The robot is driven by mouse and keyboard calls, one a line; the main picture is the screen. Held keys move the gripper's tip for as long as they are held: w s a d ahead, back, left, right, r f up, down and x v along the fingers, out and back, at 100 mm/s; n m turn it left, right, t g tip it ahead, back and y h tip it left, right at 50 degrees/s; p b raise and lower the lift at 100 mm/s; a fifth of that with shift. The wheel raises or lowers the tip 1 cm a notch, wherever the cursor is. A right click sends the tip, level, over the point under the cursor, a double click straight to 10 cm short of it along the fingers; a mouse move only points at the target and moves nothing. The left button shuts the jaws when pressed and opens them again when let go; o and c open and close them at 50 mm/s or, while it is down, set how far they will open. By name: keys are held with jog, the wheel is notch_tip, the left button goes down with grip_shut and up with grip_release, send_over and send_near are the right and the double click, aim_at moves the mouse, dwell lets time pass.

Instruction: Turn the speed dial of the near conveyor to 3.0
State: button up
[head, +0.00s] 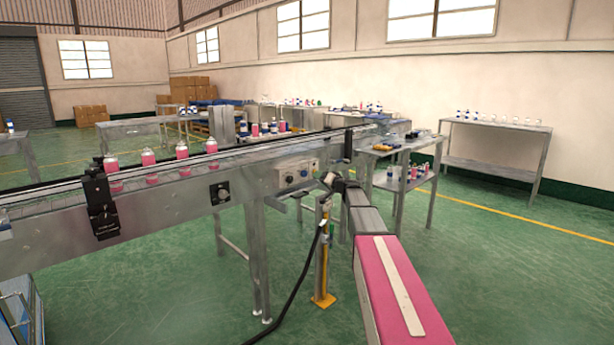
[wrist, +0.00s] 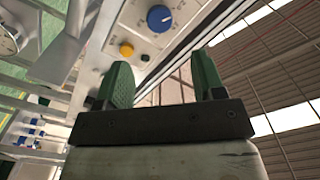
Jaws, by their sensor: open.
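The near conveyor (head: 150,205) runs across the left and middle of the head view. A pale control box (head: 297,174) is mounted on its side. In the wrist view a round blue dial (wrist: 159,18) with a white pointer mark sits on the box's panel, ringed by scale marks. The scale numbers are too small to read. My gripper (wrist: 162,62) is open, with its two green fingers apart and nothing between them. The dial lies beyond the fingertips, apart from them. In the head view my gripper (head: 327,181) is beside the box, small and partly hidden by my arm.
A yellow button (wrist: 126,50) sits on the panel beside the dial. A black square switch plate (head: 220,193) is on the conveyor's side. Pink cans (head: 148,157) stand on the belt. A yellow post (head: 322,260) rises from the floor close to my arm. A steel table (head: 400,155) stands behind.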

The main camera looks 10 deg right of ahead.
aim_at(305, 174)
jog(key=x, duration=0.9)
jog(key=shift+w+a, duration=0.15)
jog(key=shift+w, duration=0.1)
jog(key=c, duration=0.9)
